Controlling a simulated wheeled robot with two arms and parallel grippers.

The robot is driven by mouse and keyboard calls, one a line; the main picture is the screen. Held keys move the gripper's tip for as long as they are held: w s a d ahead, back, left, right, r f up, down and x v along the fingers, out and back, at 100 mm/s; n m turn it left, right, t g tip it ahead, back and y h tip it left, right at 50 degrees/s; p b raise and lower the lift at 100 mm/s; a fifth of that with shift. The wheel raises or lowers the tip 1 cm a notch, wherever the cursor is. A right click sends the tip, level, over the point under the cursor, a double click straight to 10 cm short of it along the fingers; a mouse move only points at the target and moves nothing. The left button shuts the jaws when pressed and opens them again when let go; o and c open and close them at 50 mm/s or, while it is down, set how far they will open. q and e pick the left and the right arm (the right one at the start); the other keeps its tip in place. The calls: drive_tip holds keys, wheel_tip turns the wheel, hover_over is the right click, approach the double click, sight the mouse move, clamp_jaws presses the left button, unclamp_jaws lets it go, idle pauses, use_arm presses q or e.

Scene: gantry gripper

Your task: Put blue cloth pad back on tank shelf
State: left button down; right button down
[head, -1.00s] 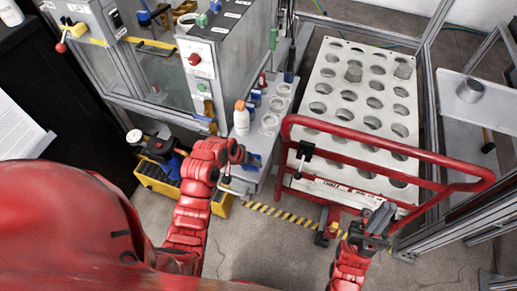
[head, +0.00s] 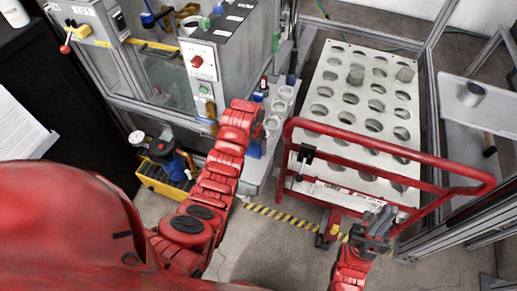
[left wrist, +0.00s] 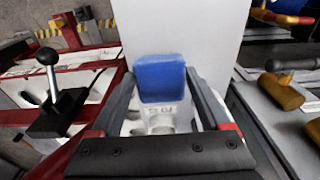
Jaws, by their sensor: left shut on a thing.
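The blue cloth pad (left wrist: 160,72) sits between the two fingers of my left gripper (left wrist: 161,84) in the left wrist view, and the gripper is shut on it. A pale, lettered surface shows just below the pad. In the head view my left arm reaches up to the tank's side shelf (head: 262,165), and the wrist hides the gripper itself. The shelf carries white round cups and small blue items. The tank cabinet (head: 172,85) stands left of it. My right gripper (head: 378,220) is low by the cart; its finger gap is unclear.
A red-handled cart (head: 300,125) with a white holed plate (head: 345,98) stands right of the shelf. A yellow crate (head: 160,182) sits on the floor to the left. The left wrist view shows a black-knobbed lever (left wrist: 49,60) and a brass-coloured handle (left wrist: 282,90).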

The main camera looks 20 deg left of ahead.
sight(258, 146)
use_arm(q)
drive_tip(key=shift+w+d+f, duration=0.1)
drive_tip(key=shift+w+d, duration=0.15)
drive_tip(key=shift+w, duration=0.25)
drive_tip(key=shift+w+d+f, duration=0.1)
drive_tip(key=shift+w+d, duration=0.1)
drive_tip(key=shift+w, duration=0.3)
drive_tip(key=shift+w+d, duration=0.1)
drive_tip(key=shift+f+p, duration=0.6)
drive_tip(key=shift+f, duration=1.1)
drive_tip(key=shift+f, duration=0.1)
unclamp_jaws()
